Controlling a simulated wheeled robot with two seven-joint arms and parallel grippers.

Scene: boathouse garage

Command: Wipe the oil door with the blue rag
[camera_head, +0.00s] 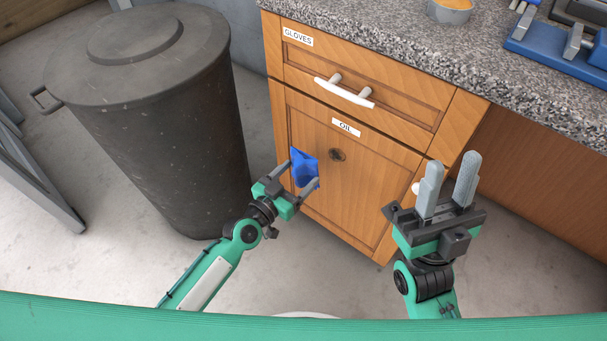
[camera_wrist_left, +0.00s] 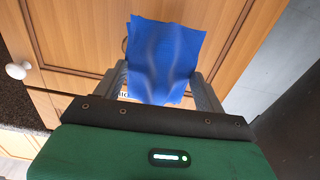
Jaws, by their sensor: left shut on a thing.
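The wooden oil door (camera_head: 375,190) bears an OIL label (camera_head: 346,127) and a dark smudge (camera_head: 338,155) just below it. My left gripper (camera_head: 304,174) is shut on the blue rag (camera_head: 303,168) in front of the door's left part, left of the smudge. In the left wrist view the rag (camera_wrist_left: 165,60) spans between the fingers and hides part of the door (camera_wrist_left: 75,35). I cannot tell whether the rag touches the door. My right gripper (camera_head: 448,188) is open and empty in front of the door's right side, near its white knob (camera_head: 416,188).
A GLOVES drawer (camera_head: 360,80) with a white handle (camera_head: 344,93) is above the door. A large lidded bin (camera_head: 160,110) stands to the left. The granite counter (camera_head: 400,40) holds a bowl (camera_head: 449,10) and a blue tool (camera_head: 560,45). The floor (camera_head: 330,270) before the cabinet is clear.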

